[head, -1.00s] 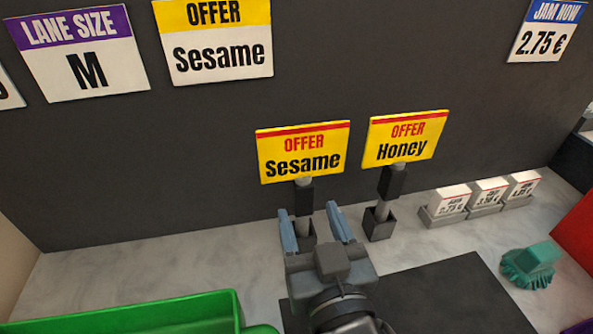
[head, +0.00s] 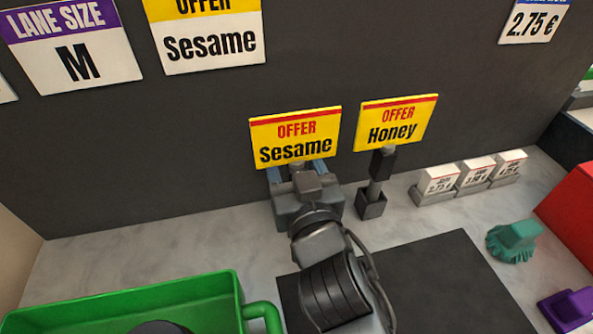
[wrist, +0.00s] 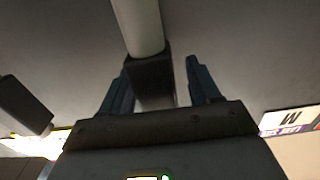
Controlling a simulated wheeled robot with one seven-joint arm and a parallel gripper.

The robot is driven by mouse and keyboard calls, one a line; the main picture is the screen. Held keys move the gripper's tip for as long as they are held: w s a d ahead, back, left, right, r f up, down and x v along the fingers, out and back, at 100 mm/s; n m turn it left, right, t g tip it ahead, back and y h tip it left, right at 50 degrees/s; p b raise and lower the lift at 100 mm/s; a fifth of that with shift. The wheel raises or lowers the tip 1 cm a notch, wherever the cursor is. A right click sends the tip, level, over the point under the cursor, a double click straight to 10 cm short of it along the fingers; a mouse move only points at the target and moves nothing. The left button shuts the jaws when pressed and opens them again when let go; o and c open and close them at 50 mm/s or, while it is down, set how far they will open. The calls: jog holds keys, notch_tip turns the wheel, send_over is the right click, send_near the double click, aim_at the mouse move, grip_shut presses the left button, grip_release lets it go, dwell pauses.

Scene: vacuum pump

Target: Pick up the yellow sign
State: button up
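The yellow Sesame sign (head: 296,137) stands upright on a post before the dark wall. The similar yellow Honey sign (head: 396,122) stands to its right on its own post. My gripper (head: 298,170) is just below the Sesame sign and hides most of its post and base. In the wrist view, the blue fingers of my gripper (wrist: 160,82) are apart, one on each side of the post's black block (wrist: 150,76). The post's grey rod (wrist: 138,27) rises above the block.
A green basket (head: 150,300) is at lower left. A dark mat (head: 440,285) lies under my arm. The wall (head: 330,60) is close behind the signs.

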jog(key=c, duration=1.1)
jog(key=shift+r, duration=0.1)
